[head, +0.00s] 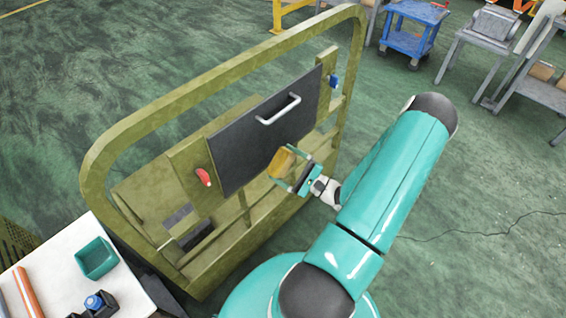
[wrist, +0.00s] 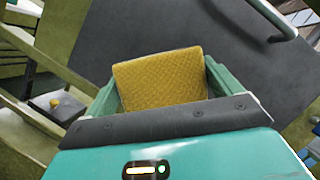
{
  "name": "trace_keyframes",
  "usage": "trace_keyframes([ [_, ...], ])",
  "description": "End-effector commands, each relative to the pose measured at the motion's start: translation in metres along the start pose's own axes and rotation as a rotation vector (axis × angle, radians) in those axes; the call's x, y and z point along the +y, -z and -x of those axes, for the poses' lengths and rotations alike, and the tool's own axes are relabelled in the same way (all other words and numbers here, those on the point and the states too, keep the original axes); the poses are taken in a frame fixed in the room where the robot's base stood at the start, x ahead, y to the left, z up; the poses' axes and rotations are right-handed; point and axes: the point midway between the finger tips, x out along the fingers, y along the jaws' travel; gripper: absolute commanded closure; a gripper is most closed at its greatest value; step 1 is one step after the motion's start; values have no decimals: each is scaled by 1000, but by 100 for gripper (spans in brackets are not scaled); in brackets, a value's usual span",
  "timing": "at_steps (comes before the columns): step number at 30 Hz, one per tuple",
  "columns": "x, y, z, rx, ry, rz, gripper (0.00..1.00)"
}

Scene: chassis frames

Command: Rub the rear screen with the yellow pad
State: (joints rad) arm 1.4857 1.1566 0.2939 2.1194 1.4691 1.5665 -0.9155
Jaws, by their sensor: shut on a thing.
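The yellow pad (head: 281,162) is held between the fingers of my gripper (head: 289,170), which is shut on it. In the wrist view the pad (wrist: 162,79) shows its textured face between the two green fingers. The dark grey panel (head: 240,143), which looks like the screen, is set in an olive frame and has a pale bar handle (head: 279,109). The pad is in front of the panel's lower right part. The panel (wrist: 150,28) fills much of the wrist view behind the pad. I cannot tell whether pad and panel touch.
The olive tubular frame (head: 137,121) surrounds the panel. A red part (head: 204,177) and a blue part (head: 334,81) sit beside the panel. A white table (head: 55,271) at lower left holds a green bin (head: 96,258). A blue cart (head: 408,35) stands far back.

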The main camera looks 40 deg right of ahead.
Motion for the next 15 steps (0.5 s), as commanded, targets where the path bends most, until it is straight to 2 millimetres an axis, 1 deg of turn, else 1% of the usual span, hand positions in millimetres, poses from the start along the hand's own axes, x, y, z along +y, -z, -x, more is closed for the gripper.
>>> trace_keyframes([
  [5, 0, 0, 2, 0, 0, 0, 28],
  [15, 0, -10, 26, 1, 0, 1, 28],
])
